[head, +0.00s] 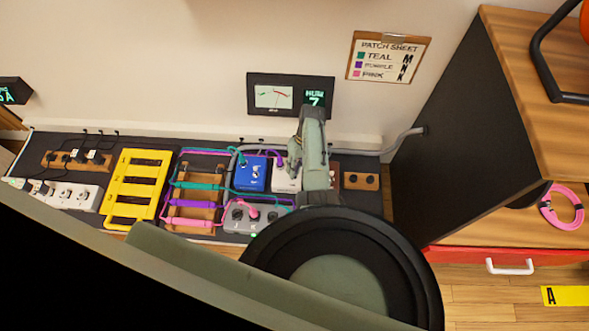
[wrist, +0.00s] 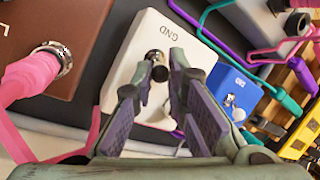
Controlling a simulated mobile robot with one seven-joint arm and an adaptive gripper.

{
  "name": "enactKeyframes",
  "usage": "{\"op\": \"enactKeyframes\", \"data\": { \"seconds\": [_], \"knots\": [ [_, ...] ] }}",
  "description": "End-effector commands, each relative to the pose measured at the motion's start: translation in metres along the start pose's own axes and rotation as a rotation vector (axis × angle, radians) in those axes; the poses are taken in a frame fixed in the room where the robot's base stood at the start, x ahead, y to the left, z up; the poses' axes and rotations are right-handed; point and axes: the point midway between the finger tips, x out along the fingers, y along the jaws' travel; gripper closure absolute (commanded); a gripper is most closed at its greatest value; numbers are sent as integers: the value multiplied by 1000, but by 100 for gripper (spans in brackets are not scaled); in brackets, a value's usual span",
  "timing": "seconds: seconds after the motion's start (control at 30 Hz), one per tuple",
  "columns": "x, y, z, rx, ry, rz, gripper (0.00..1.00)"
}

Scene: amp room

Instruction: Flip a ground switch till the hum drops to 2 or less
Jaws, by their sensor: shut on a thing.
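The hum meter (head: 290,95) on the wall reads HUM 7. A white box (wrist: 125,72) marked GND has a metal toggle switch (wrist: 158,72) with a dark round tip; the white box also shows in the head view (head: 284,184), partly behind my arm. My gripper (wrist: 160,92) is over the white box, its fingers on either side of the toggle and shut on it.
A brown box (wrist: 85,28) with a pink plug (wrist: 35,80) is close to my gripper. Teal, purple and pink cables cross the board. A yellow rack (head: 138,185) and power strip (head: 62,195) are left. A patch sheet (head: 388,58) hangs above.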

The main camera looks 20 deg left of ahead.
Motion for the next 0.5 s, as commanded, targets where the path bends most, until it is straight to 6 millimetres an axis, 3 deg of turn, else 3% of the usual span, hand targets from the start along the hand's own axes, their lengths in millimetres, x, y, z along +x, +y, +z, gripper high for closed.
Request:
{"op": "enactKeyframes", "data": {
  "seconds": [0.17, 0.2, 0.5],
  "knots": [
    [1, -1, 0, -2, -2, -2, 100],
    [1, -1, 0, -2, -2, -2, 85],
    [1, -1, 0, -1, 0, -1, 66]
  ]
}}
